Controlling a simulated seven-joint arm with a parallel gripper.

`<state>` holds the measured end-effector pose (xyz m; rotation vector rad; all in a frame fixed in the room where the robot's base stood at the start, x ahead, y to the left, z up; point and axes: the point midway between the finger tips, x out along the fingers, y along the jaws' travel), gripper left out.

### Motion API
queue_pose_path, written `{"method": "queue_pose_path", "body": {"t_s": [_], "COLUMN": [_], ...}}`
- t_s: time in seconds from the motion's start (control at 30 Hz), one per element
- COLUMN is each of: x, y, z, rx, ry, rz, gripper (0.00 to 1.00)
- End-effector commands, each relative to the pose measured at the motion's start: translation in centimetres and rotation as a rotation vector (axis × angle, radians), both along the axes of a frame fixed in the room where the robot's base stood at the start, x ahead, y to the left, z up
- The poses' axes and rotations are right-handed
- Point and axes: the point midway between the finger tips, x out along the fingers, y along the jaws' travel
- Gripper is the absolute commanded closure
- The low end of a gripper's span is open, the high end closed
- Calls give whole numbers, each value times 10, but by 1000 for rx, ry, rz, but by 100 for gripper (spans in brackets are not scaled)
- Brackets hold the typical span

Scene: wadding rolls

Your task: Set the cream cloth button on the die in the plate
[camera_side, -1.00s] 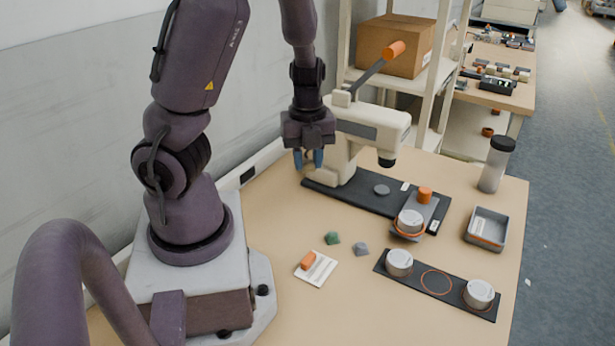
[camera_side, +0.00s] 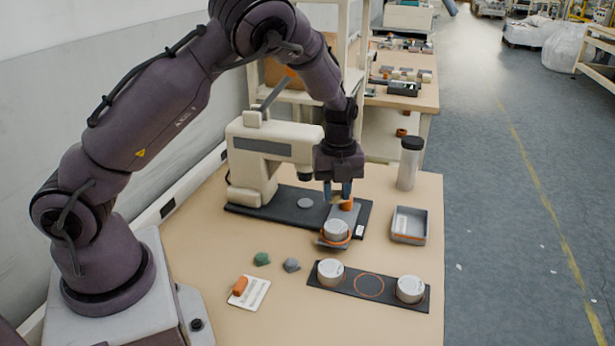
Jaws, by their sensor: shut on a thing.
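The fingers partly hide the knob. At the plate's front end, a pale round piece (camera_side: 336,230) sits in an orange ring, under the gripper's near side. Two similar pale round pieces stand on the dark strip, one at its left end (camera_side: 330,271) and one at its right (camera_side: 410,288). An empty orange ring (camera_side: 369,285) lies between them. I cannot tell which piece is the cream cloth button or the die.
A cream press (camera_side: 262,155) stands on a dark base (camera_side: 270,208) bearing a grey disc (camera_side: 305,203). A grey tray (camera_side: 409,225) and a bottle (camera_side: 410,165) stand right. Green (camera_side: 262,259) and grey (camera_side: 292,265) lumps and a white card (camera_side: 252,292) lie in front.

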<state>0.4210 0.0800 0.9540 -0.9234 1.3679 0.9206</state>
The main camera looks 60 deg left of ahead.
Motion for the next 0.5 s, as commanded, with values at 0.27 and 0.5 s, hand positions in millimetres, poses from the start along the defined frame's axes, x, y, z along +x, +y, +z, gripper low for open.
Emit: {"method": "queue_pose_path", "body": {"t_s": [0.27, 0.5], "x": [3, 3], "y": [-3, -2], "z": [-16, -37], "rx": [0, 0], "ry": [1, 0], "rz": [-5, -6], "gripper": [94, 94]}}
